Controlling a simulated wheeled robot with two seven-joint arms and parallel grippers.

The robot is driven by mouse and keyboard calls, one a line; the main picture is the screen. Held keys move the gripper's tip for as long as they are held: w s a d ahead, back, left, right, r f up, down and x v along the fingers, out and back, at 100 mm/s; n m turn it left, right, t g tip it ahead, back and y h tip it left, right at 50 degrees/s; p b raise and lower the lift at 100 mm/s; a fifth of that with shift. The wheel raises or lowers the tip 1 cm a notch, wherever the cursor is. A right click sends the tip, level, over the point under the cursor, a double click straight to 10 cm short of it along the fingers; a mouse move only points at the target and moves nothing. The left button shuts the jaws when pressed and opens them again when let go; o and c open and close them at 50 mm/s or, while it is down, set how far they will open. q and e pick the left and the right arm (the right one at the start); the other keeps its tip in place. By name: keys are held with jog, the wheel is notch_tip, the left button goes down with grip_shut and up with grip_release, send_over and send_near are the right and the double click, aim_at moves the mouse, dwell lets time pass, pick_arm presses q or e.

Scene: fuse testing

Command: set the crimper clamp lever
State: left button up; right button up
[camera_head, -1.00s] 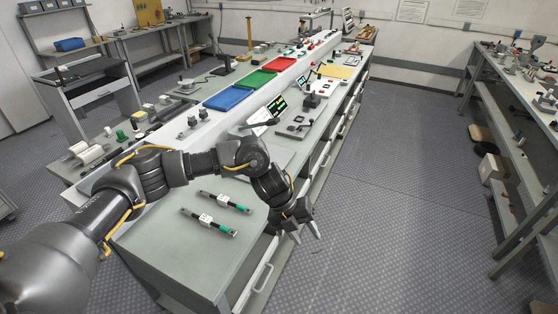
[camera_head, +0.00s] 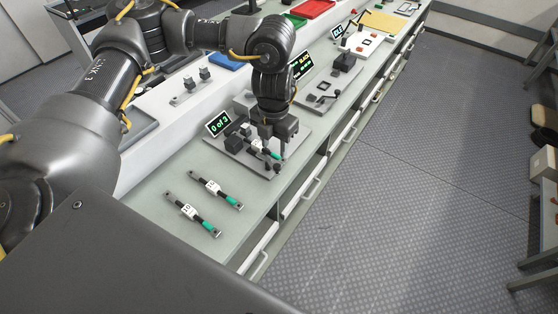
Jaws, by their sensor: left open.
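My left gripper (camera_head: 277,151) points down over a grey fixture plate (camera_head: 236,147) near the bench's front edge. It is open, with its fingers close to a fuse with a green end (camera_head: 265,149) lying on that plate. I cannot tell whether they touch it. A small dark knob (camera_head: 277,167) sits at the plate's front corner, just below the fingers. Part of the fixture is hidden behind the gripper, and no clamp lever shows clearly there. A second fixture farther back has a black handle (camera_head: 329,96). My right gripper is out of view.
Two loose fuses, one nearer the fixture (camera_head: 217,190) and one nearer me (camera_head: 193,214), lie on the bench. A display (camera_head: 218,123) reads "0 of 3". Blue (camera_head: 231,62) and red (camera_head: 312,9) trays stand behind.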

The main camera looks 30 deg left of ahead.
aim_at(277, 166)
pick_arm(q)
notch_tip(277, 166, down, 2)
jog(key=shift+s+d+f, duration=0.1)
jog(key=shift+f, duration=0.1)
jog(key=shift+w+f+p, duration=0.2)
jog(key=shift+w+f, duration=0.05)
jog(key=shift+f, duration=0.3)
jog(key=shift+w+f+p, duration=0.15)
jog(key=shift+w+f, duration=0.1)
jog(key=shift+f, duration=0.3)
notch_tip(277, 166, down, 4)
jog(key=shift+w+f, duration=0.15)
jog(key=shift+f, duration=0.35)
jog(key=shift+s+f, duration=0.25)
jog(key=shift+f, duration=0.05)
jog(key=shift+w+f, duration=0.25)
jog(key=shift+f, duration=0.1)
jog(key=shift+s, duration=0.1)
jog(key=shift+c, duration=0.8)
grip_shut()
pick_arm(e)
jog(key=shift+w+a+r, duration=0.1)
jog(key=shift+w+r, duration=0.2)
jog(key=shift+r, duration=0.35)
